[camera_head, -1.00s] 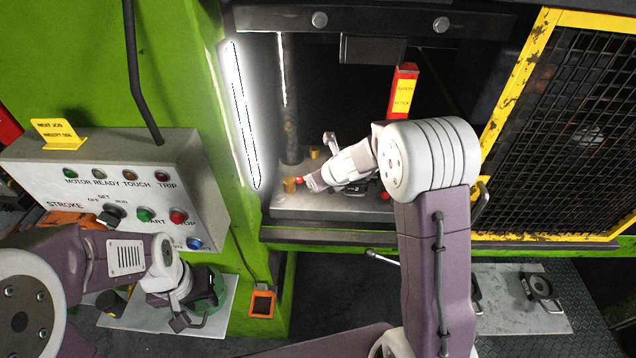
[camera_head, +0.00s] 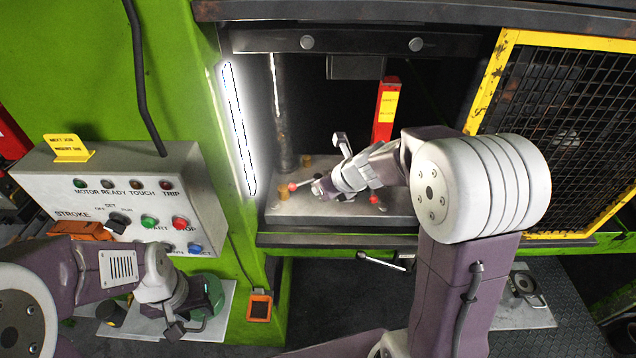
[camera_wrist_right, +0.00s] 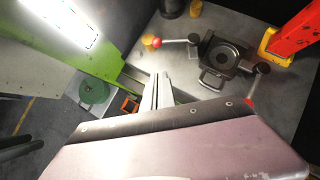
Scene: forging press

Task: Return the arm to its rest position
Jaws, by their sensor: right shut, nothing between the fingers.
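My right arm reaches from the lower right into the press opening in the head view. Its gripper (camera_head: 325,188) is over the grey press bed (camera_head: 290,212), apart from the die as far as I can see. In the right wrist view the gripper (camera_wrist_right: 158,88) has its fingers together with nothing between them. A dark die (camera_wrist_right: 222,58) with a round recess sits on the bed beyond the fingertips. My left gripper (camera_head: 188,325) hangs beside a green round object (camera_head: 210,298) at the lower left; its jaws are too small to read.
A red safety block (camera_head: 386,110) stands upright at the back of the bed. Red-knobbed handles (camera_wrist_right: 156,42) flank the die. The control box (camera_head: 120,190) and green press frame are at left. A yellow-edged mesh guard (camera_head: 570,130) bounds the right side.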

